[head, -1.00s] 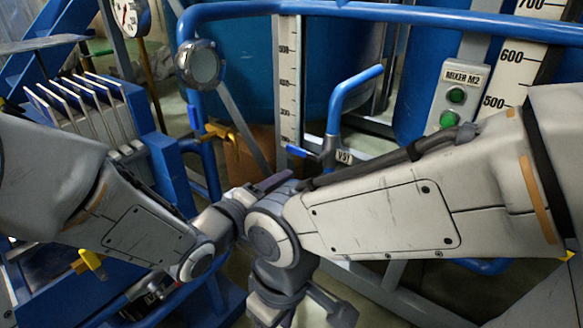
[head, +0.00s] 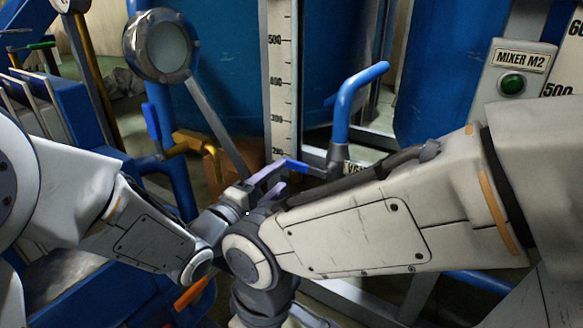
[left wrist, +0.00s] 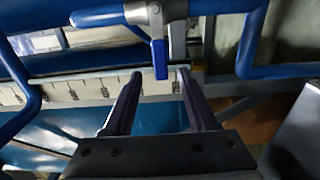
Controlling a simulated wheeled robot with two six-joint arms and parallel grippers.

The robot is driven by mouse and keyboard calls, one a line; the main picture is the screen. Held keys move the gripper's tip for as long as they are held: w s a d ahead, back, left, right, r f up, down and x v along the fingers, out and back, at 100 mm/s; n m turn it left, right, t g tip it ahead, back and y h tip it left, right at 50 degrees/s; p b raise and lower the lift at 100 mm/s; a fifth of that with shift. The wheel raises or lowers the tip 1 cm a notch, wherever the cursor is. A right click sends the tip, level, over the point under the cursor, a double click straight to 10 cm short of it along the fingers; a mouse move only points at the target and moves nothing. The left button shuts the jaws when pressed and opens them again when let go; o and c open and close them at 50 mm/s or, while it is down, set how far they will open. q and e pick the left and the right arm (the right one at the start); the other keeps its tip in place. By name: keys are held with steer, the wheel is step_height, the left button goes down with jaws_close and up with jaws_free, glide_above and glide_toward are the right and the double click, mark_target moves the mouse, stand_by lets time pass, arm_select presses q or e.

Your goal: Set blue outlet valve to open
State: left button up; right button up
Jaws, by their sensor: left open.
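The blue outlet valve handle (head: 303,166) is a short blue lever. In the head view it points left from a grey valve body (head: 337,160) under a bent blue pipe. In the left wrist view the blue handle (left wrist: 160,58) hangs from the grey valve body (left wrist: 152,14), its end between my fingertips. My left gripper (head: 278,178) is open in the head view. In the wrist view its dark fingers (left wrist: 158,73) stand apart on either side of the handle, with no clear grip. My right gripper (head: 285,317) points down at the bottom edge, partly cut off.
A white scale strip (head: 281,80) stands behind the valve, before a blue tank (head: 225,95). A bent blue pipe (head: 345,100) rises above the valve. A yellow valve (head: 195,146) and round sight glass (head: 162,45) are left. The Mixer M2 box (head: 512,75) is right.

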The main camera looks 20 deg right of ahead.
mark_target(293, 167)
arm_select(q)
steer(key=b+x, duration=0.1)
steer(key=x, duration=0.4)
steer(key=shift+w+d+f+b, duration=0.15)
steer(key=shift+w+d+b, duration=0.15)
steer(key=shift+b, duration=0.1)
steer(key=shift+w+d, duration=0.3)
steer(key=shift+d, duration=0.1)
jaws_close()
steer(key=shift+s, duration=0.1)
stand_by(0.6)
